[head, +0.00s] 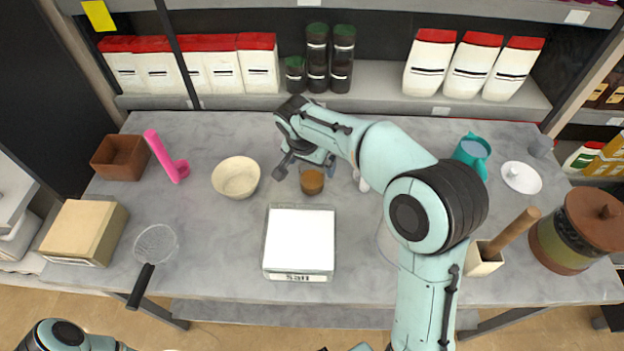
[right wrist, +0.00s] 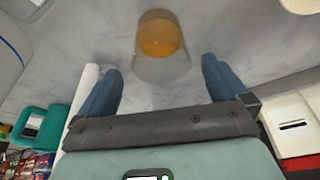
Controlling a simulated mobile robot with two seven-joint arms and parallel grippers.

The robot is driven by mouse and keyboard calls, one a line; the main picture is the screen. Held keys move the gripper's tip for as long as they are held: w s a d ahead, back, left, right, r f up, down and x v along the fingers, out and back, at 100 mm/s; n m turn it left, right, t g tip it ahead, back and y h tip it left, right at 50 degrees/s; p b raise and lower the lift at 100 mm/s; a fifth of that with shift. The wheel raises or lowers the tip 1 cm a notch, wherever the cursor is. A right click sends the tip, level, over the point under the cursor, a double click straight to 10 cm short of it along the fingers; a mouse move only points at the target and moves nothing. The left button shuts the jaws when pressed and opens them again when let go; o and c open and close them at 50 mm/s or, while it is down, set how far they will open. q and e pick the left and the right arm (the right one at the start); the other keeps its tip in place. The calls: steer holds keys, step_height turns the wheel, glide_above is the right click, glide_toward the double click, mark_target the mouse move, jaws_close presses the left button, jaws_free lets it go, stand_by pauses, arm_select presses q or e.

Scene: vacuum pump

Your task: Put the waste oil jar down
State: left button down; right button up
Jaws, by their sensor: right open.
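The waste oil jar (head: 312,182), a small clear jar with amber-brown oil, stands on the grey table (head: 210,270) behind the white scale (head: 300,240). It also shows in the right wrist view (right wrist: 160,40), ahead of the fingers. My right gripper (head: 306,168) is open over the table next to the jar. In the right wrist view its two blue fingers (right wrist: 162,72) are spread wide with nothing between them, apart from the jar. My left gripper is out of the picture; only part of the left arm shows at the lower left.
A cream bowl (head: 237,177) stands left of the jar. A teal mug (head: 472,154) and a white lid (head: 521,177) lie right. A pink tool (head: 165,156), a brown box (head: 121,157) and a sieve (head: 155,245) are on the left. Bare table lies left of the scale.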

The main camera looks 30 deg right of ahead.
mark_target(313, 172)
steer(key=shift+x, duration=3)
steer(key=shift+a, duration=0.15)
steer(key=c, duration=1.2)
